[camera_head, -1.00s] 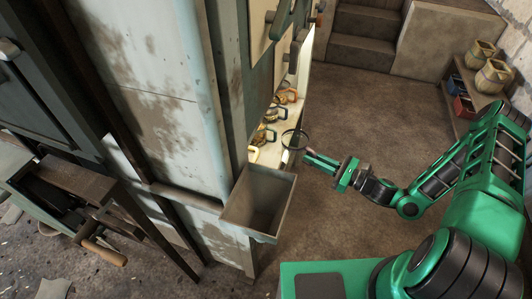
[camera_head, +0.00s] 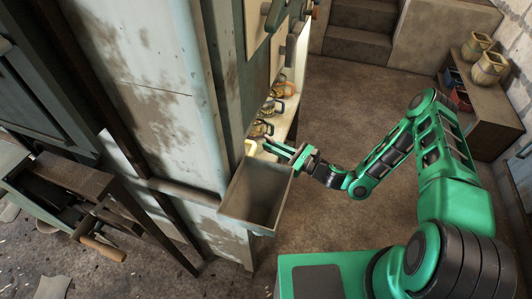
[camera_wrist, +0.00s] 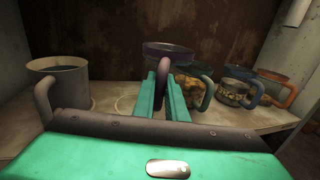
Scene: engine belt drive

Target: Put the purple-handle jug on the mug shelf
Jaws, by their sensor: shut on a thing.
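The purple-handle jug (camera_wrist: 168,49) shows its dark purple rim and handle in the wrist view; its body is mostly hidden behind my fingers. My gripper (camera_wrist: 163,88) is shut on the purple handle. The jug is inside the mug shelf (camera_wrist: 125,84), between a grey mug (camera_wrist: 62,78) on the left and several mugs on the right. I cannot tell whether its base touches the shelf. In the head view my gripper (camera_head: 284,150) reaches into the opening of the shelf (camera_head: 283,127), and the jug is not clearly visible there.
Blue-handled (camera_wrist: 240,88) and orange-handled (camera_wrist: 274,85) mugs stand further right. A metal bin (camera_head: 258,195) hangs just below and in front of the opening. Open floor (camera_head: 345,110) lies right of the cabinet.

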